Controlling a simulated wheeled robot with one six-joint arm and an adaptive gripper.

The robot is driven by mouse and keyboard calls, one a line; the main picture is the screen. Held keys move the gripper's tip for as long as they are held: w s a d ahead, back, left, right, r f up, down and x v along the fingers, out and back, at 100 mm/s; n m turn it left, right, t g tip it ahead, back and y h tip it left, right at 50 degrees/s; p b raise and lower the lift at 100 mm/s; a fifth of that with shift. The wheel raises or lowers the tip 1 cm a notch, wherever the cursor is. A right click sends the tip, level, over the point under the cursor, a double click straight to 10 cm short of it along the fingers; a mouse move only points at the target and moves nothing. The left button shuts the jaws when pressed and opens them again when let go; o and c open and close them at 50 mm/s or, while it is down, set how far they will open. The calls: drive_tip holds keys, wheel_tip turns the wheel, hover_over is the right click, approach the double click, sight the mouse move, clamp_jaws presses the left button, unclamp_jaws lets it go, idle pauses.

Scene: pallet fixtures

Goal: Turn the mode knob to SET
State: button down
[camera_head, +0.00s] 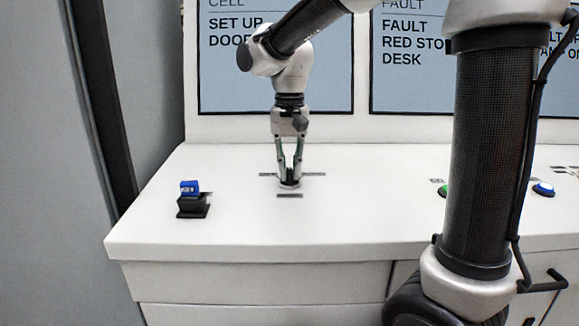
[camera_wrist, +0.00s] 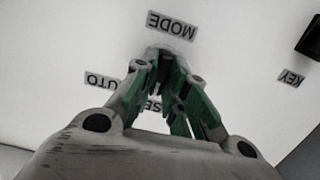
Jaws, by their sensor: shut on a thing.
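The mode knob (camera_head: 289,185) stands on the white desk top, a small round base with a dark upper part. My gripper (camera_head: 290,178) points down over it, with its fingers shut on the knob. In the wrist view the green-padded fingers (camera_wrist: 167,68) come together below the MODE label (camera_wrist: 172,24) and hide most of the knob. The AUTO label (camera_wrist: 100,80) is partly covered by a finger. A label reading "SE" (camera_wrist: 155,105) shows between the fingers. The knob's pointing direction cannot be told.
A blue-topped black block (camera_head: 192,207) stands on the desk to the left. A green button (camera_head: 444,190) and a blue button (camera_head: 543,188) are at the right. A KEY label (camera_wrist: 292,77) lies at the wrist view's right. Wall signs (camera_head: 276,85) stand behind. The desk front between is clear.

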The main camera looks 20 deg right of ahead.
sight(290, 170)
idle(0.4)
drive_tip(key=c, duration=1.4)
unclamp_jaws()
drive_tip(key=shift+c, duration=0.2)
wheel_tip(290, 170, up, 12)
